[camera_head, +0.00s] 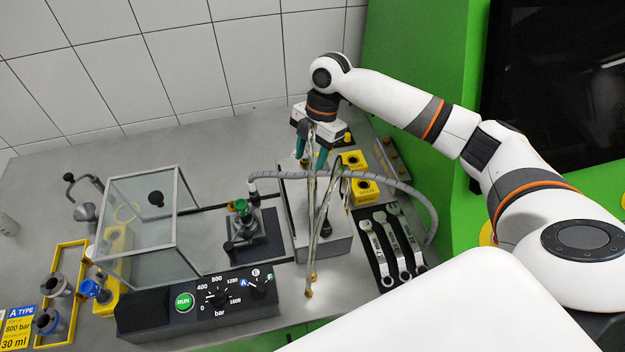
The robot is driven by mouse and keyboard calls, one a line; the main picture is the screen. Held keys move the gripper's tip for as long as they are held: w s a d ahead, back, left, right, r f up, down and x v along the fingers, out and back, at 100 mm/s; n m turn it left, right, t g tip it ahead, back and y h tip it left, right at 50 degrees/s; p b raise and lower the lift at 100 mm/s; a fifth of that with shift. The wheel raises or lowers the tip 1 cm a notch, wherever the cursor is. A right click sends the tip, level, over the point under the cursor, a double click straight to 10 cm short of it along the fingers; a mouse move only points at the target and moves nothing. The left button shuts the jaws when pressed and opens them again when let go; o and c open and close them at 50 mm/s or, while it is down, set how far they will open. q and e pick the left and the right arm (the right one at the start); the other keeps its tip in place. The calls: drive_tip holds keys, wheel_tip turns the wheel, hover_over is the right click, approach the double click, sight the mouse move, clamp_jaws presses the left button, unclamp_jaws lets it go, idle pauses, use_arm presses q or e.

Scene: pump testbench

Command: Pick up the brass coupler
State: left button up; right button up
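My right gripper (311,153) hangs fingers-down over the back of the bench, its two teal fingers apart. Pale, shiny strands run down past the fingers; I cannot tell whether they touch them. Small brass-coloured ends (308,292) show at the strands' lower tips, near the bench front. Two yellow blocks with dark round centres (353,159) stand just right of the gripper. Small brass-coloured pieces (388,142) lie in a narrow tray behind them. I cannot tell which of these brass-coloured parts is the coupler. My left gripper is out of view.
Several wrenches (390,240) lie on a black mat. A clear guard box (140,225), a black control panel (200,302) and a green-topped fixture (245,228) fill the left and middle.

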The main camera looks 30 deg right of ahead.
sight(312, 171)
wheel_tip(312, 171, up, 4)
drive_tip(key=n+h+b, duration=0.2)
drive_tip(key=b, duration=0.3)
drive_tip(key=shift+w+t+h, duration=0.15)
drive_tip(key=shift+t+h, duration=0.15)
drive_tip(key=shift+t, duration=0.1)
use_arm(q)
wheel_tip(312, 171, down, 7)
use_arm(e)
wheel_tip(312, 171, down, 5)
drive_tip(key=shift+d+f+p, duration=0.15)
drive_tip(key=shift+p, duration=0.65)
drive_tip(key=shift+s+f+p, duration=0.25)
drive_tip(key=shift+f+p, duration=0.15)
drive_tip(key=shift+f, duration=0.15)
wheel_tip(312, 171, down, 4)
drive_tip(key=shift+s+r+p, duration=0.15)
drive_tip(key=shift+p, duration=0.65)
drive_tip(key=shift+f, duration=0.4)
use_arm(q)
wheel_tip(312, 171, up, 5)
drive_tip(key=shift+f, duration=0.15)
use_arm(e)
drive_tip(key=shift+c, duration=0.2)
